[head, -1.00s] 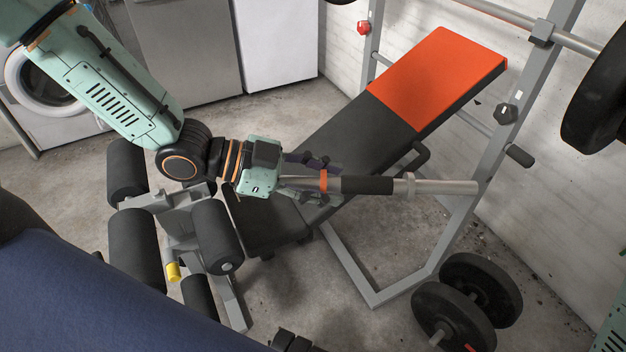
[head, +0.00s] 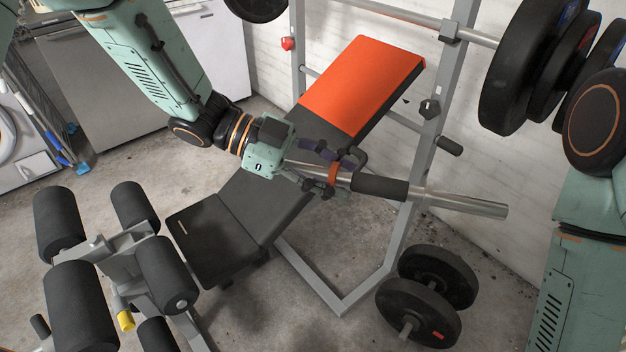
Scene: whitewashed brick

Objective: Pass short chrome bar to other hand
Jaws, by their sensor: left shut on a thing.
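The short chrome bar (head: 460,202) has a black grip sleeve and an orange ring. It lies nearly level in the picture, its free end pointing right and tilted slightly down, in front of the bench and its upright. My left gripper (head: 335,166) is shut on the bar's left part, near the orange ring. The gripper's body and fingers hide part of that end. My right arm shows at the right edge, but its gripper is outside the picture.
The bench (head: 252,213) with an orange headrest stands behind the bar. A rack upright (head: 446,95) and weight plates (head: 507,75) are at the right. A leg roller set (head: 125,265) stands at lower left.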

